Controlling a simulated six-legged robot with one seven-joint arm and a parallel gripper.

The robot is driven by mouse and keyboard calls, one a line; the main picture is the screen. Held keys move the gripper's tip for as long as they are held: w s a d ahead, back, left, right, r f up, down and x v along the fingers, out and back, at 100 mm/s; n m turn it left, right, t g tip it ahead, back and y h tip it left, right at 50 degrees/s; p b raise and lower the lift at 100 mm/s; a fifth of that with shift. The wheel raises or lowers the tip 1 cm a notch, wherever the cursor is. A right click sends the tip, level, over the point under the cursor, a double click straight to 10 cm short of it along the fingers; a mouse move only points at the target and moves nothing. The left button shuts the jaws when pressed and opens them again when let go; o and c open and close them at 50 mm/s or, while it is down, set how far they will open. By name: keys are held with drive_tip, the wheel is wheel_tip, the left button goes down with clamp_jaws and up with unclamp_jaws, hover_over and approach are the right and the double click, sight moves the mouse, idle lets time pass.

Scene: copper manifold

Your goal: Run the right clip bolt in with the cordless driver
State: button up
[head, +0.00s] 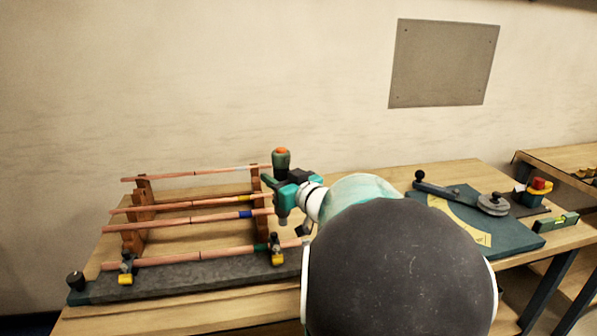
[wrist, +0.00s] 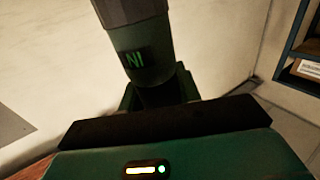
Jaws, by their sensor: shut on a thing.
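My gripper (head: 292,186) is shut on the cordless driver (head: 281,160), which stands roughly upright with its orange-tipped end up. In the wrist view, the driver's dark green body (wrist: 150,65) rises behind my dark jaws (wrist: 160,120). In the head view, the driver's lower end hangs near and above the right clip (head: 277,250), apparently with a gap. The right clip, with a yellow part, is at the lowest copper pipe on the grey base. The left clip (head: 127,268) looks similar. The right clip's bolt is too small to tell apart, and the driver's tip is unclear.
Several copper pipes (head: 190,219) run between wooden uprights (head: 138,218) beside my gripper. A pipe bender (head: 480,215) and a green level (head: 555,222) are at right.

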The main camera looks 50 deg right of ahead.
wheel_tip(320, 180, down, 6)
drive_tip(key=a+n+y, duration=0.1)
drive_tip(key=a, duration=0.1)
drive_tip(key=shift+w+y, duration=0.4)
drive_tip(key=shift+a+f, duration=0.1)
drive_tip(key=shift+f, duration=0.75)
idle(4.2)
drive_tip(key=shift+r, duration=0.1)
wheel_tip(320, 180, up, 6)
hover_over(275, 209)
drive_tip(key=w, duration=0.2)
idle(0.4)
